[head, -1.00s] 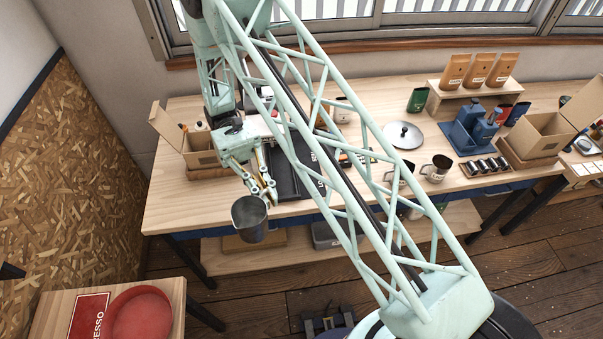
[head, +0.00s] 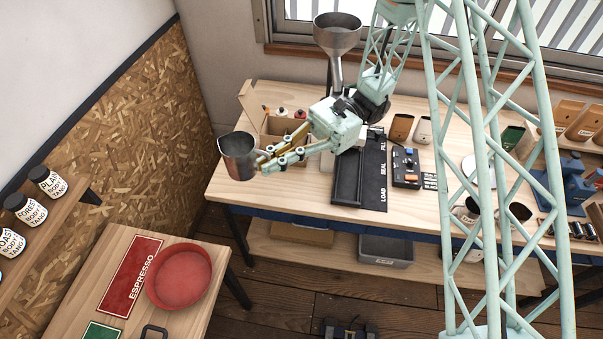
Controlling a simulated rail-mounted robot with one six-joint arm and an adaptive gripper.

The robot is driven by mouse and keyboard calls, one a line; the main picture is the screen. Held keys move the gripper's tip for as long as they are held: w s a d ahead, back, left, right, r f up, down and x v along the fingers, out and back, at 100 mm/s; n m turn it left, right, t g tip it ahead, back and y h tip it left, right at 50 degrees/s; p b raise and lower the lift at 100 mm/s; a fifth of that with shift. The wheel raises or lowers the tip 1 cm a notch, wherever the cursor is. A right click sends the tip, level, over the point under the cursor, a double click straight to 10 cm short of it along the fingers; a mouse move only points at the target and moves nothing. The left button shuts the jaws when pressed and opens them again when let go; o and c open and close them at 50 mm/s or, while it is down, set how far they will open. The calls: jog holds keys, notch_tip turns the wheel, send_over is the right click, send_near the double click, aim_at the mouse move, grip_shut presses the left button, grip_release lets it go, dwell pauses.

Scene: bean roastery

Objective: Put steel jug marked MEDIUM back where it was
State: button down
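A grey steel jug (head: 237,156) is held in the air in front of the left end of the long wooden bench. My gripper (head: 262,160) is shut on the jug's right side. The jug's opening faces up and it looks close to upright. No MEDIUM marking can be read on the side that shows. Two other dark steel jugs or mugs, one (head: 466,212) and another (head: 514,217), stand on the bench at the right, partly behind my arm's lattice.
A low table at the left front bears a red ESPRESSO mat (head: 130,277) and a red round bowl (head: 179,277). Labelled jars (head: 47,181) line a shelf at far left. A cardboard box (head: 275,130), black tray (head: 347,178) and steel funnel (head: 337,35) are near my gripper.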

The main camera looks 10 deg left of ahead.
jog(key=w+r+m+t+y, duration=0.25)
jog(key=w+m+t, duration=0.25)
jog(key=w+t, duration=0.25)
jog(key=w+r+m+t+y, duration=0.2)
jog(key=w+m+t+y, duration=0.3)
jog(key=w, duration=0.4)
jog(key=w+d+m+t+h, duration=0.6)
jog(key=w+d+m+t, duration=0.2)
jog(key=w+d+t, duration=0.55)
jog(key=w+d+f+m+t+h+b, duration=0.2)
jog(key=d+f+h+b, duration=0.1)
jog(key=d, duration=0.5)
jog(key=w+d+f+m+t+h+b, duration=0.2)
jog(key=w+d+f+m+h+b, duration=0.15)
jog(key=d, duration=0.55)
jog(key=d+f+h+b, duration=0.2)
jog(key=d+f+b, duration=0.2)
jog(key=f+b, duration=1.1)
jog(key=shift+s+d+f+m+b, duration=0.2)
jog(key=shift+s+f+m+b, duration=0.2)
jog(key=shift+f, duration=0.7)
